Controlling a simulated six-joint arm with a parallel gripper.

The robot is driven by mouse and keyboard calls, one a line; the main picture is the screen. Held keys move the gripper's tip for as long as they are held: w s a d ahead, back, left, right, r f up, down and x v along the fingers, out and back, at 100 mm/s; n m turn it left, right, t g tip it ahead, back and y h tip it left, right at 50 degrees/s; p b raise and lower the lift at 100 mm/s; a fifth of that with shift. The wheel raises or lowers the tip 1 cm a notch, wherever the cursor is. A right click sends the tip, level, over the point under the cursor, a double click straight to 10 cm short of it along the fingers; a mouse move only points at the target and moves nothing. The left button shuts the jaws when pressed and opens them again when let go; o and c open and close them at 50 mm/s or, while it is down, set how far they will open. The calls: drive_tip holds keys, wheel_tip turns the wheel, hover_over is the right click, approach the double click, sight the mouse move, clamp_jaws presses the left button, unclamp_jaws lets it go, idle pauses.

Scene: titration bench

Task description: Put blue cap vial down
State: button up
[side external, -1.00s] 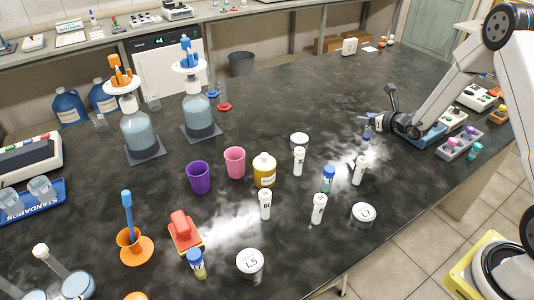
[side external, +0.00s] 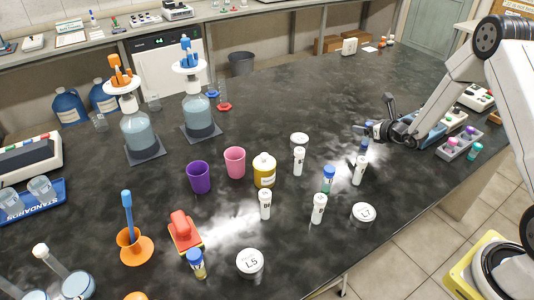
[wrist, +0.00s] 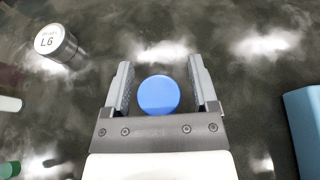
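The blue cap vial (side external: 364,147) is upright on the dark bench, just below my gripper (side external: 366,132) in the side view. In the wrist view its round blue cap (wrist: 158,95) sits between the two fingers, with a narrow gap on each side. My gripper (wrist: 160,78) is open around the cap and does not appear to grip it. The vial's body is hidden under the cap in the wrist view.
A white-capped vial (side external: 359,170) stands close in front. A blue-capped vial (side external: 328,178) and a round white-lidded jar (side external: 363,213) are nearby. A blue block (wrist: 304,125) lies to the right in the wrist view. The bench behind is clear.

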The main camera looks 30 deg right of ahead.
drive_tip(key=shift+r, duration=0.1)
drive_tip(key=shift+s+r, duration=0.2)
drive_tip(key=shift+s, duration=0.25)
drive_tip(key=v, duration=1.1)
idle(0.4)
drive_tip(key=s+a+r+n+g+y, duration=0.15)
drive_tip(key=a+n+g+y, duration=0.4)
drive_tip(key=a+n, duration=0.65)
drive_tip(key=s+a+r+n+g+h, duration=0.1)
drive_tip(key=s+a+n, duration=0.3)
drive_tip(key=n, duration=0.8)
drive_tip(key=s+a+r+n+g+h, duration=0.2)
drive_tip(key=s+a+n+g+h, duration=0.2)
drive_tip(key=s+n, duration=0.3)
drive_tip(key=a+n, duration=0.1)
drive_tip(key=n, duration=0.4)
drive_tip(key=shift+r, duration=0.2)
